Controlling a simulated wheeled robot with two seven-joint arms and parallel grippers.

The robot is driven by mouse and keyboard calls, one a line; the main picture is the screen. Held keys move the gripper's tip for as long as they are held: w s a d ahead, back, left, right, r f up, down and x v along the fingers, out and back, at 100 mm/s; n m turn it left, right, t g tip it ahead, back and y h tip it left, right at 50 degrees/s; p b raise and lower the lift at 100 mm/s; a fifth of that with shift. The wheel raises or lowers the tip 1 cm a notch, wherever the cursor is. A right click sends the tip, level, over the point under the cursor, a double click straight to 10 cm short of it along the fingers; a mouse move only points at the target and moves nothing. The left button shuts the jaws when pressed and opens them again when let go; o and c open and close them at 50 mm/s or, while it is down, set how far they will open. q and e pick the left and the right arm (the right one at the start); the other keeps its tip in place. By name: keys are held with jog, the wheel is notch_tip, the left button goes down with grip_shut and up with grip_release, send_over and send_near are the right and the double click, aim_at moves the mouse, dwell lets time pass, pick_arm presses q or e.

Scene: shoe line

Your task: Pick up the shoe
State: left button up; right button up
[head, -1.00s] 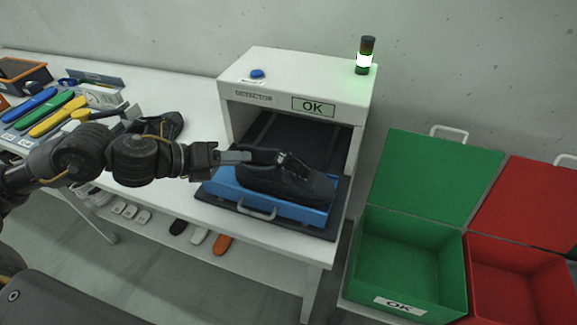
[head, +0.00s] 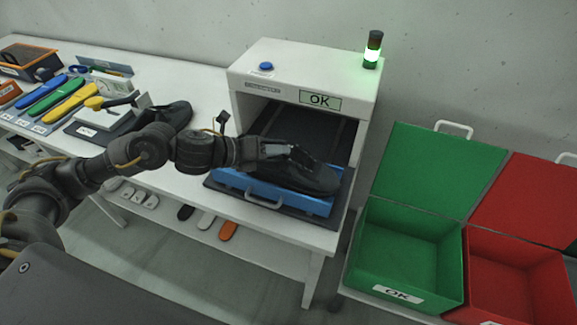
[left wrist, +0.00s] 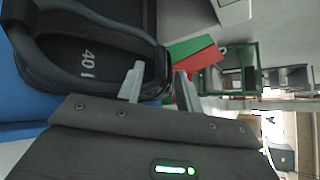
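A black shoe (head: 316,180) lies on a blue tray (head: 236,183) at the mouth of the white inspection machine (head: 300,84). My left gripper (head: 290,156) is at the shoe's left end in the head view, over its opening. In the left wrist view the shoe (left wrist: 105,22) shows its insole marked 40. There my left gripper (left wrist: 160,82) has its fingers apart, one inside the shoe opening and one outside, with the shoe's rim between them. A gap shows beside the rim. My right gripper is not in view.
The machine's sign reads OK and its lamp (head: 373,50) is lit. An open green bin (head: 405,250) and an open red bin (head: 510,275) stand at right. Another dark shoe (head: 175,115) and coloured tools (head: 62,103) lie on the table (head: 165,182) at left.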

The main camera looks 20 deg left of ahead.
pick_arm(q)
jog(key=shift+x, duration=1.2)
grip_shut()
jog(key=shift+r, duration=0.15)
